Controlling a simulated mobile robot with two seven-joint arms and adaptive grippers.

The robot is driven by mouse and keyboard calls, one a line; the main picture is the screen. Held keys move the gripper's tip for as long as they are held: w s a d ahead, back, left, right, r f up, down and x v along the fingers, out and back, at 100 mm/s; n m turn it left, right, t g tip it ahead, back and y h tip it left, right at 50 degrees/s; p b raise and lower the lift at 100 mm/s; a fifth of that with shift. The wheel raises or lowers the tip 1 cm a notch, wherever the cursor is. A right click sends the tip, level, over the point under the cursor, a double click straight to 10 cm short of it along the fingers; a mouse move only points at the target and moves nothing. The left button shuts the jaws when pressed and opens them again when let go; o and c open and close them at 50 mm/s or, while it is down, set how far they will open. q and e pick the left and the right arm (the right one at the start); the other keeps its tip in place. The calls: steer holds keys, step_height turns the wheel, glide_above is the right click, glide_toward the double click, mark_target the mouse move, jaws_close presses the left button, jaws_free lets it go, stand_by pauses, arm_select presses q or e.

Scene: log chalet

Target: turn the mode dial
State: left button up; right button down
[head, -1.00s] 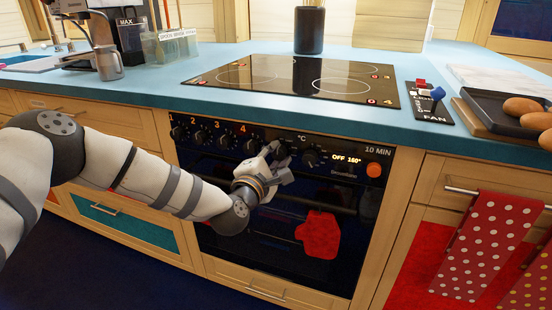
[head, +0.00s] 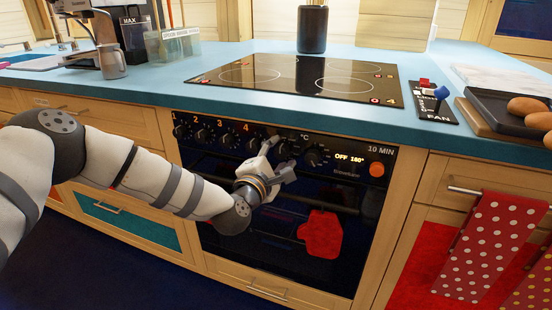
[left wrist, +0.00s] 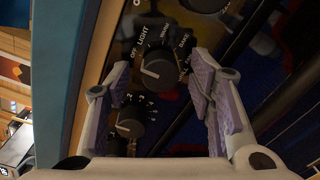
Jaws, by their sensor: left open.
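The mode dial is a round black knob on the oven's dark control panel. In the left wrist view the mode dial (left wrist: 160,68) has OFF, LIGHT and BAKE lettered around it. A pale mark shows on its left part, toward the OFF side. My left gripper (head: 279,153) is at the panel in the head view, its fingers covering most of the dial. In the left wrist view my left gripper (left wrist: 161,72) is open, one finger on either side of the dial. I cannot tell whether the fingers touch it. My right gripper is not in view.
A temperature knob (head: 312,157) sits just right of the gripper, and several hob knobs (head: 227,141) sit to its left. An orange button (head: 376,169) is at the panel's right end. The oven handle bar (head: 325,206) runs below. The blue worktop (head: 150,90) overhangs the panel.

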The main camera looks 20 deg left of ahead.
arm_select(q)
steer(key=s, duration=1.1)
steer(key=shift+s+a+r, duration=0.2)
steer(key=shift+s+a, duration=0.05)
steer(key=shift+s, duration=0.15)
